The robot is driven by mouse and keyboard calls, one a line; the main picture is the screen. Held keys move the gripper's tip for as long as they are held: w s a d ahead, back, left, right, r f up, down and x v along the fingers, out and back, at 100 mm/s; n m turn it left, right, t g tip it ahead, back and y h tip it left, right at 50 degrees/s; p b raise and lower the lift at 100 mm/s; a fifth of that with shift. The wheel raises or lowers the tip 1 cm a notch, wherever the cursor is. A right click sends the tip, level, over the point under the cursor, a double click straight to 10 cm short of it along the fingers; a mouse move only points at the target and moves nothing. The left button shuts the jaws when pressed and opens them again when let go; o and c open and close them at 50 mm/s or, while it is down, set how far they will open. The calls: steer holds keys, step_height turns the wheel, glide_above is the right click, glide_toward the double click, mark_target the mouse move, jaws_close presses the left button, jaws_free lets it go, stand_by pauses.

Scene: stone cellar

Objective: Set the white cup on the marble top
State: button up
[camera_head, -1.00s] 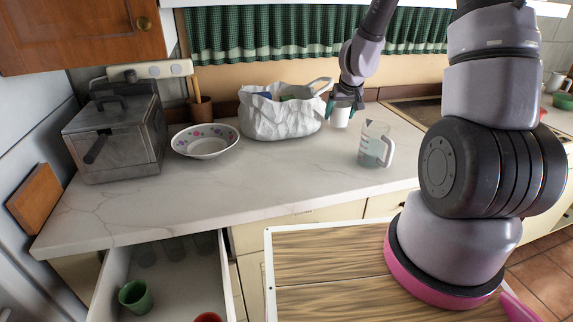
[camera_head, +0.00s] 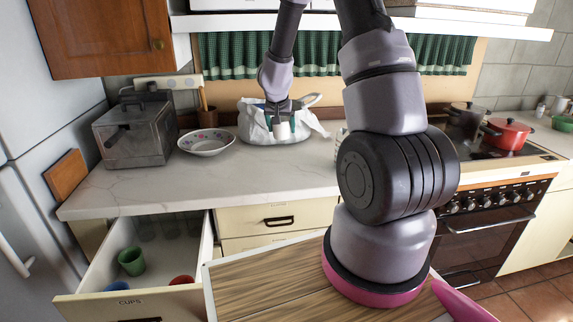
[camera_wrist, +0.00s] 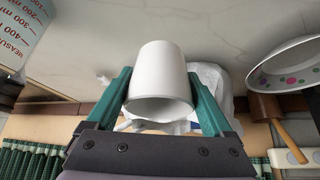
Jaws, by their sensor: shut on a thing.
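The white cup (camera_wrist: 160,72) is between the green fingers of my gripper (camera_wrist: 160,105) in the wrist view, its open rim facing the picture's bottom. In the head view my gripper (camera_head: 281,112) is shut on the cup (camera_head: 280,131), in front of the white bag. The cup looks upright; any gap beneath it cannot be judged clearly. The marble top (camera_head: 120,187) runs along the wall; its pale, veined surface also fills the upper wrist view (camera_wrist: 215,28).
The crumpled white bag (camera_head: 257,132) stands behind the cup. A dotted bowl (camera_head: 206,143) and metal box (camera_head: 135,138) stand left. A measuring jug (camera_wrist: 22,30) shows in the wrist view. The cups drawer (camera_head: 85,302) is open below. Bare marble lies in front of the bowl.

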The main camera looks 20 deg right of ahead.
steer(key=d+m+g, duration=0.1)
steer(key=d+m, duration=0.1)
steer(key=m, duration=0.1)
steer(key=shift+s+h, duration=0.1)
steer(key=shift+h, duration=0.3)
steer(key=shift+s+d+f, duration=0.1)
steer(key=shift+f, duration=0.1)
step_height(320, 180, down, 10)
steer(key=shift+d+r, duration=0.1)
steer(key=shift+r, duration=0.1)
steer(key=shift+f, duration=0.1)
